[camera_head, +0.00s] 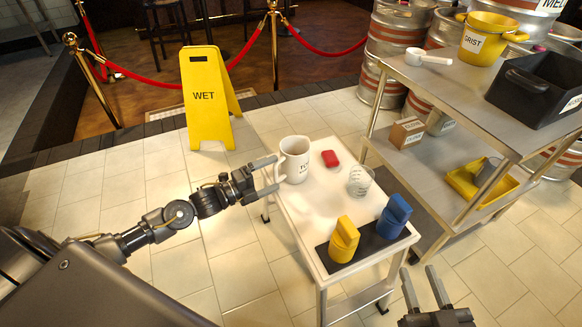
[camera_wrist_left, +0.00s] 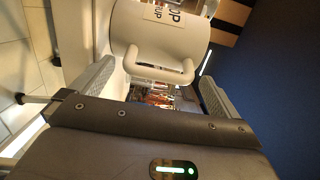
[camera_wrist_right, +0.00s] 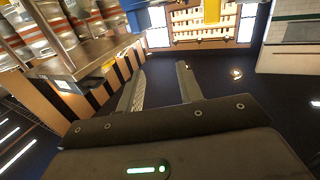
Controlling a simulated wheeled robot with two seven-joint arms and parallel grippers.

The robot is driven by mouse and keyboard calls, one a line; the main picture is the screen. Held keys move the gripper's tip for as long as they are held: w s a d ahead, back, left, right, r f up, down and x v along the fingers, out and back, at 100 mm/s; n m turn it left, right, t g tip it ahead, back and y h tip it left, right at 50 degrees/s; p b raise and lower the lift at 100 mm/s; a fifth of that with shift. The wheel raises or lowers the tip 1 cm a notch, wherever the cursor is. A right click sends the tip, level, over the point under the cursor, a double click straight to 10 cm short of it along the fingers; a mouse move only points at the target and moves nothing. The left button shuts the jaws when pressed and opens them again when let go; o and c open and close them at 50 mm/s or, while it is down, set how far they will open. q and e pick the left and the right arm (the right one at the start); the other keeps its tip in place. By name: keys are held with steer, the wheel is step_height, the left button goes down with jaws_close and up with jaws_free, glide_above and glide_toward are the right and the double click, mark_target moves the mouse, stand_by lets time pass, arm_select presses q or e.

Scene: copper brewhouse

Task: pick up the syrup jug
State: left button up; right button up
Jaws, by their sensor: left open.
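The syrup jug (camera_head: 295,164) is a white jug standing upright on the small white cart, its label partly visible. In the left wrist view the jug (camera_wrist_left: 155,35) fills the top, with its handle (camera_wrist_left: 160,73) towards me. My left gripper (camera_head: 276,174) is open at the jug's handle side. In its wrist view the handle lies between the fingertips (camera_wrist_left: 157,74), with gaps at both sides; I cannot tell its exact depth. My right gripper (camera_head: 418,271) is open and empty, low in front of the cart at the right.
The cart (camera_head: 310,205) also bears a red block (camera_head: 330,158), a clear beaker (camera_head: 360,181), and yellow (camera_head: 344,239) and blue (camera_head: 394,216) containers on a dark mat. A metal shelf (camera_head: 455,85) stands close on the right. A yellow wet-floor sign (camera_head: 205,95) stands behind left.

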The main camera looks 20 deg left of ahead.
mark_target(274, 165)
arm_select(q)
steer(key=shift+x, duration=1.05)
arm_select(e)
steer(key=shift+s+a+r+t+y, duration=0.1)
steer(key=shift+a+r+t+y, duration=0.2)
steer(key=shift+r, duration=0.2)
arm_select(q)
steer(key=shift+s, duration=0.1)
steer(key=c, duration=1.2)
steer(key=shift+c, duration=1)
steer(key=shift+r, duration=0.1)
arm_select(e)
steer(key=shift+d, duration=0.1)
